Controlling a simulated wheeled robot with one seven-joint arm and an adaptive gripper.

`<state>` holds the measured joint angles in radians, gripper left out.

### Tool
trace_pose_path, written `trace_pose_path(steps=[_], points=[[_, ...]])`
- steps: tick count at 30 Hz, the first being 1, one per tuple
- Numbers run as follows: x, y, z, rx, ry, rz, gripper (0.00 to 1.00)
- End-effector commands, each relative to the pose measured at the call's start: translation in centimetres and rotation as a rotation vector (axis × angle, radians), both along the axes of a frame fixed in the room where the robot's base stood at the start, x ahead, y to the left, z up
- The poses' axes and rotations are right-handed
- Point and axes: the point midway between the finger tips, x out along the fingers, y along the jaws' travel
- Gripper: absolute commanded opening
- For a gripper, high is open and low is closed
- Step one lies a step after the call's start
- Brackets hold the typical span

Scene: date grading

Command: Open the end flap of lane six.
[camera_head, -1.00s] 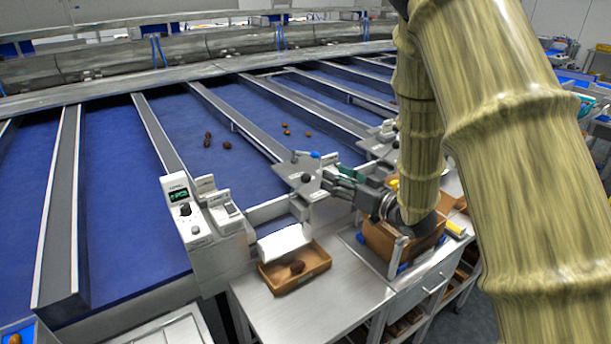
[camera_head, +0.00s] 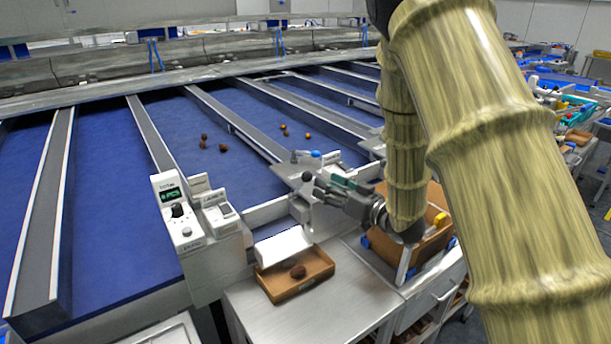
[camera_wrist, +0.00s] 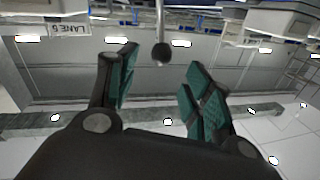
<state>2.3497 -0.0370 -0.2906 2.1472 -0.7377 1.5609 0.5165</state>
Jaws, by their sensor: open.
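The lane end in front of me has a metal plate (camera_head: 290,173) with a dark round knob (camera_head: 306,176) and a blue-tipped lever (camera_head: 315,154). A white sloping panel (camera_head: 283,246) hangs at this lane's outlet; I cannot tell whether it is the flap. My gripper (camera_head: 322,187) is open and empty, just right of the knob. In the wrist view a dark ball on a stem (camera_wrist: 162,52) shows beyond and between my spread fingers (camera_wrist: 158,85), apart from them. A lane label (camera_wrist: 70,29) is at upper left, its number hard to read.
A shallow wooden tray (camera_head: 308,285) with a dark date (camera_head: 298,271) stands below the panel. A deeper cardboard-coloured box (camera_head: 433,243) is beside my forearm. A control unit (camera_head: 181,215) stands left. Several dates lie on the blue belt (camera_head: 240,165).

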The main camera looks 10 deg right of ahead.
Motion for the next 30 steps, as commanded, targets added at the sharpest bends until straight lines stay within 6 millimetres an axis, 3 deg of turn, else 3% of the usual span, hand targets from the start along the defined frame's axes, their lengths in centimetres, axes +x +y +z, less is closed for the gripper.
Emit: trace_pose_path(steps=[15, 29, 30], points=[[6.3, 4.5, 0.2, -0.001, 0.0, 0.005, 0.51], [7.2, 5.1, 0.0, 0.0, 0.0, 0.004, 0.51], [7.2, 5.1, 0.0, 0.0, 0.0, 0.004, 0.45]])
